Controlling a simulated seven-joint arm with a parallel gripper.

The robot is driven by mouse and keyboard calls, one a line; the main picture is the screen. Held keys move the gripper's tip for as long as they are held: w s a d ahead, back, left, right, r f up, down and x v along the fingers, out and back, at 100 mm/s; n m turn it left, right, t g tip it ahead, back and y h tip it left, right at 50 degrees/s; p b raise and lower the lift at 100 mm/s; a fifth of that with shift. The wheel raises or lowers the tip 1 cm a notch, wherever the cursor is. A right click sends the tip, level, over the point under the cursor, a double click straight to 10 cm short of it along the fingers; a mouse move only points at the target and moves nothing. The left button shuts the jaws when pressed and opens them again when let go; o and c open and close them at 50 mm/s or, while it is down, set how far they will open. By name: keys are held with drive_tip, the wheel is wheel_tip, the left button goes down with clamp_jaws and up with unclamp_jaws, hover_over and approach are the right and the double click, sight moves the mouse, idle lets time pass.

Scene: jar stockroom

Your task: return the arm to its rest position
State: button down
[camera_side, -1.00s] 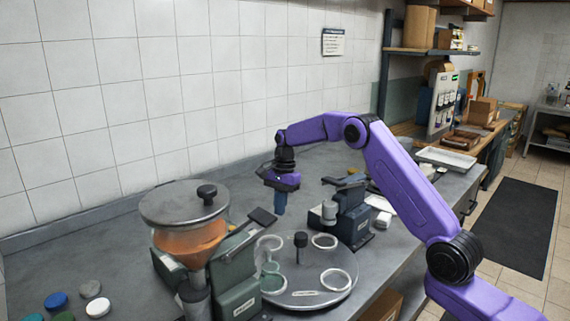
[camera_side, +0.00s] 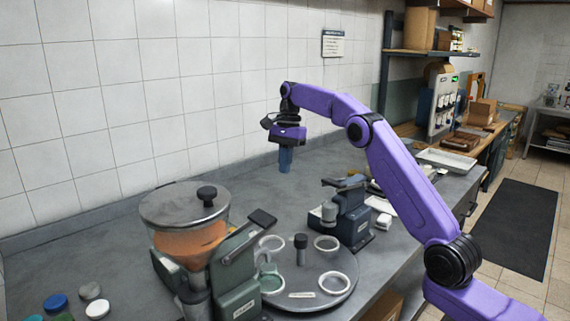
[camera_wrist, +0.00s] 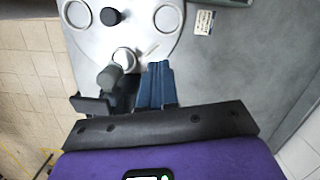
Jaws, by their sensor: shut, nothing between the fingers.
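My gripper (camera_side: 285,168) hangs pointing down above the grey counter, well clear of its surface, behind the round turntable in the side view. Its blue fingers are shut with nothing between them. My purple arm is raised and bent at the elbow, reaching from the lower right.
A turntable (camera_side: 310,283) with several white rings stands at the front. Left of it is a hopper (camera_side: 190,235) with orange contents. A dark press (camera_side: 350,215) stands right of the gripper. Coloured lids (camera_side: 56,302) lie at lower left. The counter's back strip is clear.

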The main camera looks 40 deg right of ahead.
idle(0.4)
drive_tip(key=s+a+n+h, duration=0.1)
drive_tip(key=s+a+n, duration=1.2)
drive_tip(key=s+a, duration=0.45)
drive_tip(key=s+d+f+n, duration=0.2)
drive_tip(key=s+f+n, duration=0.2)
drive_tip(key=s, duration=0.9)
drive_tip(key=s+d+f+n, duration=0.2)
drive_tip(key=s+f+n, duration=0.2)
drive_tip(key=s+n, duration=0.6)
drive_tip(key=s, duration=0.4)
drive_tip(key=shift+s+n+t, duration=0.2)
drive_tip(key=shift+n+t, duration=0.1)
